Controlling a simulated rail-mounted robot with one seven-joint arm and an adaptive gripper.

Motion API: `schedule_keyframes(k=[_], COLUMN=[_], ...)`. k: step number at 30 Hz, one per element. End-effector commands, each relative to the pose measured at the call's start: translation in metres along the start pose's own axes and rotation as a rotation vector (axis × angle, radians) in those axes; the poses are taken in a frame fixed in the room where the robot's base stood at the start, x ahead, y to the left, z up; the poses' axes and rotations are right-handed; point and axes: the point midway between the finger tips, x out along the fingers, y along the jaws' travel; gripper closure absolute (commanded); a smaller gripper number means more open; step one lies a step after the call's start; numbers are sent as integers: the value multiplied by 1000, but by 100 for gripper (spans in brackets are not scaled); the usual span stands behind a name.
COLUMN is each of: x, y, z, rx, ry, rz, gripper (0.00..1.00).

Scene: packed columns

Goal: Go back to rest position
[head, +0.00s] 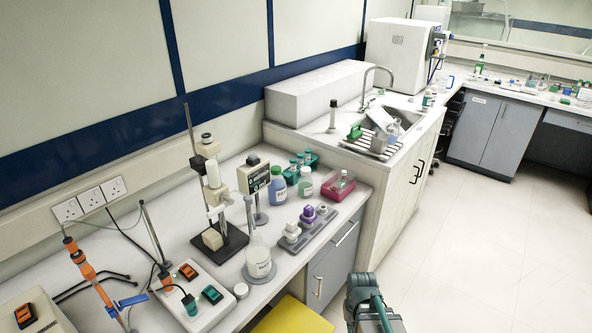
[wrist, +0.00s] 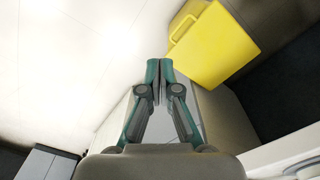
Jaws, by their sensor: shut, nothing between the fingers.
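My gripper (wrist: 160,72) is shut and empty in the wrist view, its two green-tipped fingers pressed together. It hangs over the pale floor, with a yellow box-like object to its right in that view. In the head view a green and grey part of my arm (head: 368,300) shows at the bottom, to the right of the bench, clear of the bench front. My fingertips cannot be made out in the head view.
The bench (head: 190,258) holds a stand, a flask (head: 259,258), bottles and a grey rack (head: 308,233). A yellow object (head: 290,318) is on the floor side below its front. The sink (head: 425,118) lies beyond. The floor (head: 500,230) at right is clear.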

Motion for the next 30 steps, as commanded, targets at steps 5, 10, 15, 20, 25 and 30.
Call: schedule_keyframes(k=[5, 10, 15, 20, 25, 30], x=[37, 74, 120, 159, 188, 202], y=[-4, -5, -6, -6, -7, -7], z=[28, 64, 120, 180, 238, 275], rx=[1, 2, 2, 2, 2, 2], ry=[-76, -159, -274, -392, -500, -566], rz=[-4, -5, -5, -6, -6, -6], gripper=[100, 100, 100, 100, 100, 100])
